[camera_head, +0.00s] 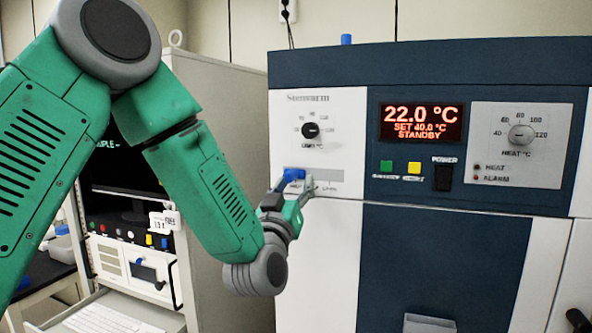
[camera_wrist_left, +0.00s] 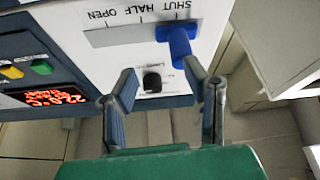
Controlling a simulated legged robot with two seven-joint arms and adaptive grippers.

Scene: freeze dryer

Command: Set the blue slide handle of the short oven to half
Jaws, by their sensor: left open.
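The short oven (camera_head: 325,245) stands at the centre and right of the head view, with a white and dark blue front. Its blue slide handle (camera_head: 293,174) sits at the left end of a grey slot plate (camera_head: 325,175). In the wrist view the blue handle (camera_wrist_left: 181,45) is at the SHUT end of the scale, away from the HALF and OPEN marks. My left gripper (camera_head: 294,189) is at the handle, and in the wrist view its fingers (camera_wrist_left: 160,80) are spread. The handle lies close to the right-hand finger; contact cannot be told. My right gripper is out of view.
The display (camera_head: 421,122) reads 22.0 °C. A grey cabinet with a monitor (camera_head: 125,165) and keyboard (camera_head: 112,318) stands at left, behind my arm.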

